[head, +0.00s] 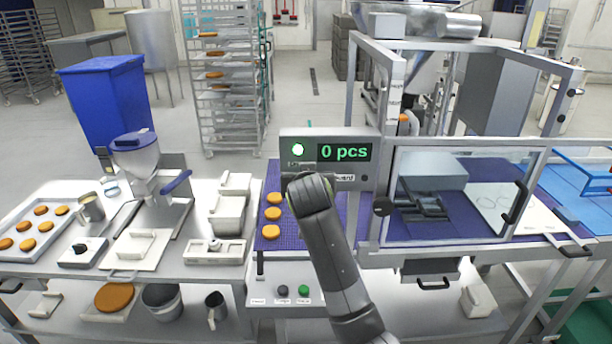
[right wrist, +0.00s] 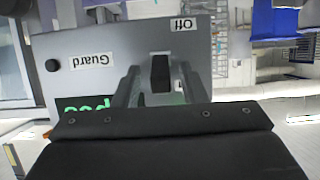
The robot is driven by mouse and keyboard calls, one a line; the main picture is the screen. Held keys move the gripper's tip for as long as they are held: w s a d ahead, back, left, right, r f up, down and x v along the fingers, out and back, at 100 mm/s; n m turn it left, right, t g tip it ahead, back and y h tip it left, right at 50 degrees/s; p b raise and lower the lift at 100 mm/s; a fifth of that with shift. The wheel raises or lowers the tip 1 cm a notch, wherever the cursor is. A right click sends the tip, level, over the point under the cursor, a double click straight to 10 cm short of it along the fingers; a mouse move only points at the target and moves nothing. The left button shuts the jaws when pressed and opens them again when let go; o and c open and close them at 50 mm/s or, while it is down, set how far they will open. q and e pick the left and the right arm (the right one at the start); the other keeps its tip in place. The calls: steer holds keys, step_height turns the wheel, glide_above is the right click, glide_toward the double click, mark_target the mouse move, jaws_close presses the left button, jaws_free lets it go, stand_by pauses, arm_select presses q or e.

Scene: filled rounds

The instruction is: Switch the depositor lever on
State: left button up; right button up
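A grey control box (head: 372,133) with a lit green lamp and a "0 pcs" display stands behind the belt. In the right wrist view, upside down, its panel (right wrist: 95,40) carries an "Off" label and a "Guard" label. A dark upright lever (right wrist: 160,72) stands beside the "Off" label; a second label is mostly hidden. My right gripper (right wrist: 158,85) has its fingers on both sides of the lever; whether they press it is unclear. In the head view my right gripper (head: 306,185) hides the lever. My left gripper is not in view.
Round orange pieces (head: 272,213) lie on the purple belt below the box. A clear guarded cell (head: 462,190) is to the right. A hopper device (head: 138,155) with a blue handle (head: 176,182), white containers and a tray of rounds (head: 62,228) occupy the left table.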

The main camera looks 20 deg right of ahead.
steer(key=shift+w, duration=0.1)
steer(key=shift+s+a+r, duration=0.1)
steer(key=shift+s+r, duration=0.05)
steer(key=shift+s, duration=0.1)
steer(key=shift+c, duration=0.2)
steer(key=shift+w, duration=0.1)
jaws_close()
steer(key=p, duration=0.3)
steer(key=shift+r, duration=0.4)
steer(key=shift+w+g+p, duration=0.1)
steer(key=shift+g+p, duration=0.2)
steer(key=shift+g, duration=0.1)
steer(key=shift+w+g, duration=0.1)
steer(key=shift+g, duration=0.2)
steer(key=shift+o, duration=0.2)
jaws_free()
steer(key=shift+f, duration=0.1)
